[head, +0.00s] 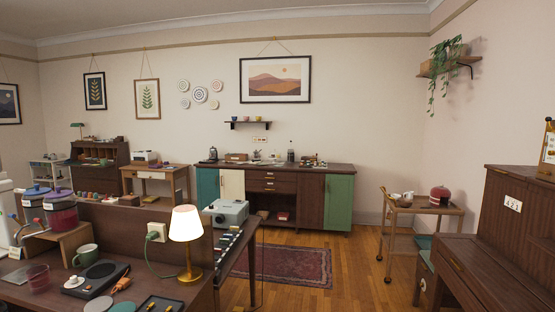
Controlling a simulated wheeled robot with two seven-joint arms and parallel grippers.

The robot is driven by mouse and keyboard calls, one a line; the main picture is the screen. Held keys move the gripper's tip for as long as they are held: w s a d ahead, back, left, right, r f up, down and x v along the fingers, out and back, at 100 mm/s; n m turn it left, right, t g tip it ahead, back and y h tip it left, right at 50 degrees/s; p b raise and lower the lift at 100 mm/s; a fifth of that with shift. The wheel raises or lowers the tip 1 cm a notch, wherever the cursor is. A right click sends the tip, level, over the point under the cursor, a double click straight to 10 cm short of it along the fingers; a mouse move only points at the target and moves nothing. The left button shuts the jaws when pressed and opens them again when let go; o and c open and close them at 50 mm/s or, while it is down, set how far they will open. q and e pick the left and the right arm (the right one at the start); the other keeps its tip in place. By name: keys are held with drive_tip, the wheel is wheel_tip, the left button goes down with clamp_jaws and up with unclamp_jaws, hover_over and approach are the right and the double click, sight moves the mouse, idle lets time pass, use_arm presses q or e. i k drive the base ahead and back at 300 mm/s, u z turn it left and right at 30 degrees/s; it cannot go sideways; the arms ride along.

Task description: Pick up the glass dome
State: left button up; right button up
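I cannot make out a glass dome for certain in the head view. A small rounded red object (439,195) stands on the wooden trolley (424,209) at the right; it is too small to tell whether a clear cover is over it. Small dark upright items stand on the long sideboard (320,167) at the back wall, also too small to identify. Neither of my grippers is in view.
A dark wooden cabinet (513,230) stands at the right. Open wooden floor (352,262) and a red rug (284,266) lie between.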

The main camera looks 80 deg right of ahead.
sight(273, 154)
drive_tip(key=k, duration=1.05)
drive_tip(key=z, duration=0.6)
drive_tip(key=i, duration=1)
drive_tip(key=z, duration=1.8)
drive_tip(key=i, duration=1.05)
drive_tip(key=z, duration=0.8)
drive_tip(key=i, duration=4.6)
drive_tip(key=u, duration=0.75)
drive_tip(key=i, duration=1.25)
drive_tip(key=u, duration=0.45)
